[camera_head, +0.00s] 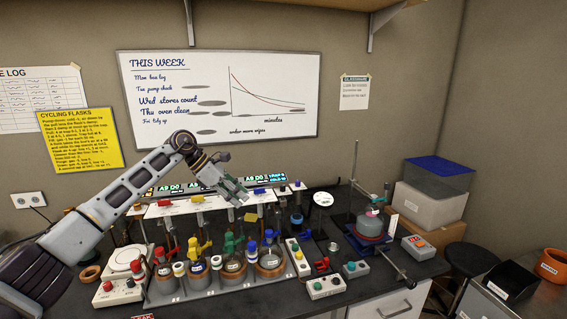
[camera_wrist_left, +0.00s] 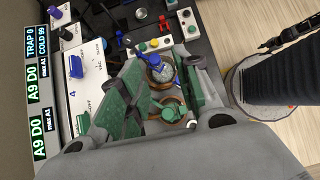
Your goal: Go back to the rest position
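My left gripper (camera_head: 236,190) is raised above the workbench, in front of the row of display boxes and above the row of flasks. In the left wrist view its green-padded fingers (camera_wrist_left: 160,88) stand apart with a gap between them. A flask with a blue cap (camera_wrist_left: 158,70) and one with a green cap (camera_wrist_left: 172,110) show through the gap, lower down on the bench. Nothing is seen held.
The dark bench (camera_head: 395,290) carries several flasks in ring wells (camera_head: 222,276), a white hotplate-like unit (camera_head: 122,262), button boxes (camera_head: 326,286) and a stand with a round vessel (camera_head: 370,226). A stool (camera_head: 470,260) stands at the right. A shelf bracket (camera_head: 372,28) hangs above.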

